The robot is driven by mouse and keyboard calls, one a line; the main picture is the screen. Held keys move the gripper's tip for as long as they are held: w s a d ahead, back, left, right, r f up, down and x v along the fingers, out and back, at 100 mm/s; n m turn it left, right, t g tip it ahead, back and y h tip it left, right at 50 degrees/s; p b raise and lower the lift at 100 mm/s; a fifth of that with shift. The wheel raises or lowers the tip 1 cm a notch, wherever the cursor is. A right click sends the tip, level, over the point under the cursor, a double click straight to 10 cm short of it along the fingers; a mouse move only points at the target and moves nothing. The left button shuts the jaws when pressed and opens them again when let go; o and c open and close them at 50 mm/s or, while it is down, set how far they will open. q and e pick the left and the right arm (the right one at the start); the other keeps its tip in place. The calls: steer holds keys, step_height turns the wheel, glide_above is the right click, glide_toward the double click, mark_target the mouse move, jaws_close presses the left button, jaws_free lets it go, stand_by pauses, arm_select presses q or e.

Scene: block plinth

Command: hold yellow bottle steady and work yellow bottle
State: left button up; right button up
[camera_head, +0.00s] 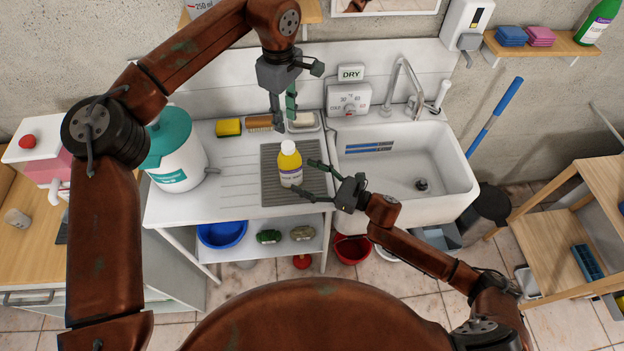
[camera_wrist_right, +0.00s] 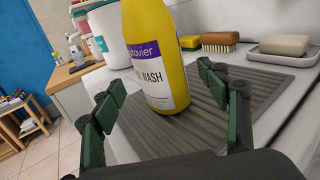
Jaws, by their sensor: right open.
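The yellow bottle (camera_head: 290,166) with a white cap and a white label stands upright on the grey ribbed mat (camera_head: 268,185) beside the sink. In the right wrist view the bottle (camera_wrist_right: 155,50) is close ahead, its top cut off by the frame edge. My right gripper (camera_head: 305,177) is open just right of the bottle, its fingers pointing at it, one to each side. The right wrist view shows its green pads (camera_wrist_right: 162,90) apart, with no clear contact. My left gripper (camera_head: 284,107) points down above and behind the bottle, its fingers apart and empty.
A yellow sponge (camera_head: 228,127), a brush (camera_head: 259,123) and a soap dish (camera_head: 304,126) line the back of the counter. A white and teal canister (camera_head: 178,160) stands left. The sink (camera_head: 410,165) with its tap (camera_head: 405,85) is right. The ribbed drainboard (camera_head: 230,180) left of the mat is clear.

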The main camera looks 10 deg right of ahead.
mark_target(291, 170)
steer(key=shift+x, duration=2.8)
steer(key=shift+c, duration=0.2)
